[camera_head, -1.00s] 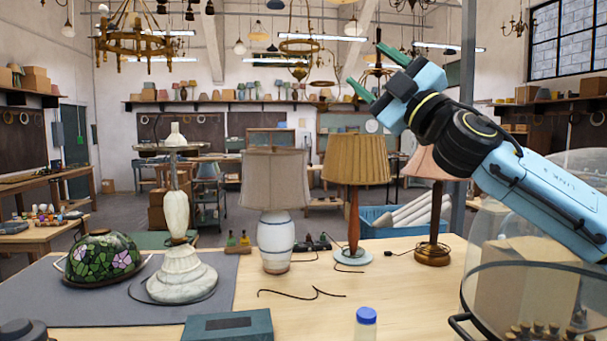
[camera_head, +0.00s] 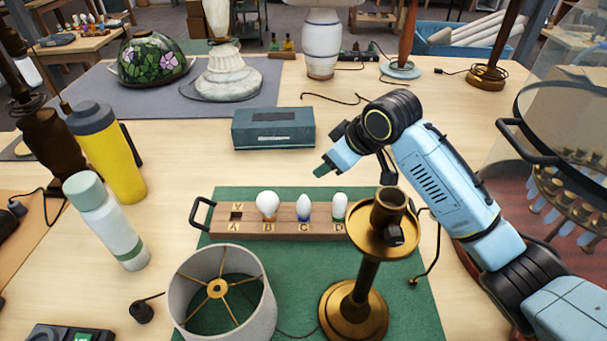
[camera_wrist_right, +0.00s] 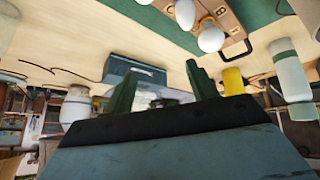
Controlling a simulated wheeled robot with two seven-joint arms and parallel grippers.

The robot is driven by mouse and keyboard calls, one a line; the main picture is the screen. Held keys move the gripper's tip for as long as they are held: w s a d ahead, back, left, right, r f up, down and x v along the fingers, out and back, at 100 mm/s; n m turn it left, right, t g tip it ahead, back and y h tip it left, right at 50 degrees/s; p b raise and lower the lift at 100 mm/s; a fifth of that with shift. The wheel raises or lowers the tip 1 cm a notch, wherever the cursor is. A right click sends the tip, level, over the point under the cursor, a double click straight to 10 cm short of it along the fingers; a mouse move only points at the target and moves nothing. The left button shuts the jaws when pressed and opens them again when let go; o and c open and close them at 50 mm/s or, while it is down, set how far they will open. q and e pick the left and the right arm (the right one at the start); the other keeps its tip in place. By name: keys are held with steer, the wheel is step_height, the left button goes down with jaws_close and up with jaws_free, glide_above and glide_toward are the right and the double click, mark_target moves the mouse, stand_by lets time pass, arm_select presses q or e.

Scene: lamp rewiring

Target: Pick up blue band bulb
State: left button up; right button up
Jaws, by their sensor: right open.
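The blue band bulb (camera_head: 304,207) stands upright in slot C of a wooden rack (camera_head: 222,225), with a white top and blue lower band. A round bulb (camera_head: 267,204) with a tan band is in slot B. A green-banded bulb (camera_head: 339,205) is in slot D. Slot A is empty. My right gripper (camera_head: 322,170) is above and behind the rack, apart from the bulbs. In the right wrist view its green fingers (camera_wrist_right: 162,88) are spread with nothing between them; the blue band bulb (camera_wrist_right: 185,12) is at the top edge there. My left gripper is not in view.
A brass lamp base (camera_head: 368,270) stands just in front of the rack's right end, with a grey lampshade (camera_head: 255,290) to its left. A dark teal box (camera_head: 273,128) lies behind the rack. Bottles stand left; a glass container (camera_head: 575,120) stands right.

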mark_target(308, 203)
steer(key=a+f, duration=0.1)
steer(key=f, duration=0.2)
steer(key=s+a+f+g, duration=0.1)
steer(key=f, duration=0.2)
steer(key=a+f+g+b, duration=0.1)
steer(key=a+f, duration=0.1)
steer(key=f, duration=0.1)
steer(key=shift+s+f+n+y, duration=0.15)
steer(key=shift+f+n+y, duration=0.15)
steer(key=shift+f+n, duration=0.1)
steer(key=x, duration=0.4)
steer(key=shift+s+d+f, duration=0.1)
steer(key=shift+s+f, duration=0.05)
steer(key=shift+f, duration=0.2)
steer(key=shift+a+f+b, duration=0.25)
steer(key=shift+f+b, duration=0.1)
steer(key=shift+f, duration=0.2)
steer(key=c, duration=1.1)
steer(key=shift+o, duration=0.2)
steer(key=shift+r, duration=0.15)
